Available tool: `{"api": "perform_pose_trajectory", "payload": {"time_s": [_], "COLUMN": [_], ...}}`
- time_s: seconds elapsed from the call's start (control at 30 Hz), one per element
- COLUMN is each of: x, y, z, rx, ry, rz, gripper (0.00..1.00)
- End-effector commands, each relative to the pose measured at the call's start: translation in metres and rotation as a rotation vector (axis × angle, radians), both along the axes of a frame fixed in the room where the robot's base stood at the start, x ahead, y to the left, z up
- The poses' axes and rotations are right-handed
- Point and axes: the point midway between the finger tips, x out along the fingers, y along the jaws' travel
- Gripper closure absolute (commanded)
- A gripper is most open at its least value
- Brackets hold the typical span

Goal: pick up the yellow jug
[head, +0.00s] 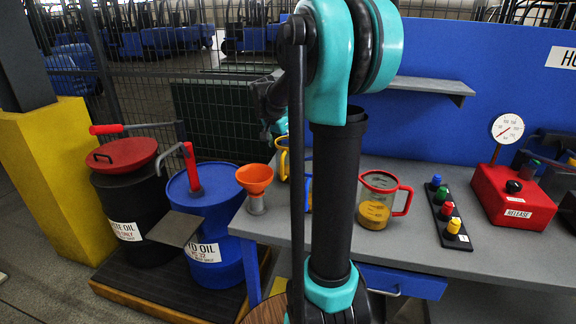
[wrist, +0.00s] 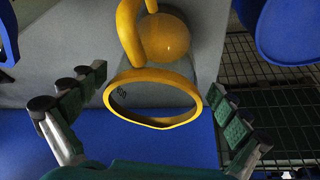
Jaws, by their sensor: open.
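The yellow jug has a yellow rim and handle and a see-through body with amber content. In the wrist view the jug (wrist: 152,123) is in the middle, its rim towards the camera and its handle pointing up the picture. My gripper (wrist: 156,82) is open, one finger on each side of the rim, with gaps visible on both sides. In the head view the yellow jug (head: 281,162) stands at the bench's left part, mostly hidden behind my arm; only its yellow handle side shows clearly.
A red-handled jug (head: 378,200) stands right on the grey bench (head: 420,240), near a knob strip (head: 446,212) and red gauge box (head: 512,195). An orange funnel (head: 255,180) is at the bench's left edge. Black and blue drums (head: 215,225) stand left. A blue panel (head: 460,120) rises behind.

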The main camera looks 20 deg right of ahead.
Motion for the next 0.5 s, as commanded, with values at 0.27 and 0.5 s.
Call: {"api": "perform_pose_trajectory", "payload": {"time_s": [0.27, 0.5], "x": [0.003, 0.008], "y": [-0.007, -0.017], "z": [-0.02, -0.049], "rx": [-0.001, -0.001], "ry": [0.001, 0.001], "rz": [0.0, 0.0], "gripper": [0.0, 0.0]}}
